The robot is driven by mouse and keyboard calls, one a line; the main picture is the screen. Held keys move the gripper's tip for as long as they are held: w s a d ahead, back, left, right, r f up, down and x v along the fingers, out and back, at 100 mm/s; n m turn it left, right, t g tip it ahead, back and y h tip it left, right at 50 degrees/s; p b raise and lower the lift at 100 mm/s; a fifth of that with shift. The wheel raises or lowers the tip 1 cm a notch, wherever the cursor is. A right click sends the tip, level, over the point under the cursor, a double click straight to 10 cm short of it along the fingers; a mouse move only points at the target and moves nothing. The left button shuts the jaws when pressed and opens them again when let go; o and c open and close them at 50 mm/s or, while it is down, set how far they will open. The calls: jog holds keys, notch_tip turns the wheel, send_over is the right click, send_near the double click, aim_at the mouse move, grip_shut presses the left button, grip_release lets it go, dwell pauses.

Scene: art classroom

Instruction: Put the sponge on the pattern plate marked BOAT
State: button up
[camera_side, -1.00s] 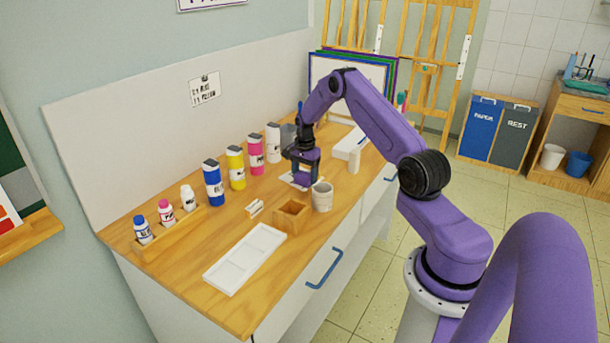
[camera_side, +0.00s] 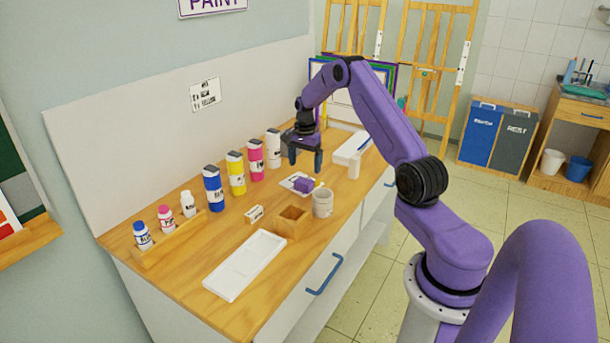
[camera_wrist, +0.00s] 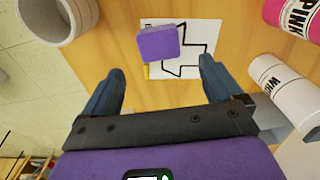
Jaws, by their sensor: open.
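The purple sponge (camera_side: 303,185) lies on a white plate (camera_side: 287,181) near the middle of the bench. In the wrist view the sponge (camera_wrist: 158,43) covers the upper left part of the plate (camera_wrist: 213,33), and part of the black line drawing shows beside it. I cannot read any marking on the plate, and part of the drawing is hidden. My gripper (camera_side: 305,163) is open and empty above the sponge and apart from it. In the wrist view my gripper (camera_wrist: 162,67) shows its two fingers spread wide with nothing between them.
A grey-white cup (camera_side: 323,203) and a wooden box (camera_side: 291,223) stand close in front of the plate. Paint bottles, including a pink one (camera_side: 255,160), line the back. A white tray (camera_side: 245,265) lies at the front.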

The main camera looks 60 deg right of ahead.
aim_at(305, 180)
jog(key=w+a+r+n, duration=0.1)
jog(key=a+r+n, duration=0.2)
jog(key=a+r, duration=0.35)
jog(key=a+r+n, duration=0.3)
jog(key=a, duration=0.6)
jog(key=s+a+r+n, duration=0.2)
jog(key=s+a+n, duration=0.2)
jog(key=a, duration=0.4)
jog(key=s+a+r+n, duration=0.3)
jog(key=s+a+n, duration=0.1)
jog(key=a, duration=0.3)
jog(key=s+a+r+n, duration=0.2)
jog(key=s+a+n, duration=0.6)
jog(key=s, duration=0.4)
jog(key=s+f+n, duration=0.1)
jog(key=s+n, duration=0.7)
jog(key=s, duration=0.8)
jog(key=shift+s+n, duration=0.15)
jog(key=shift+n, duration=0.15)
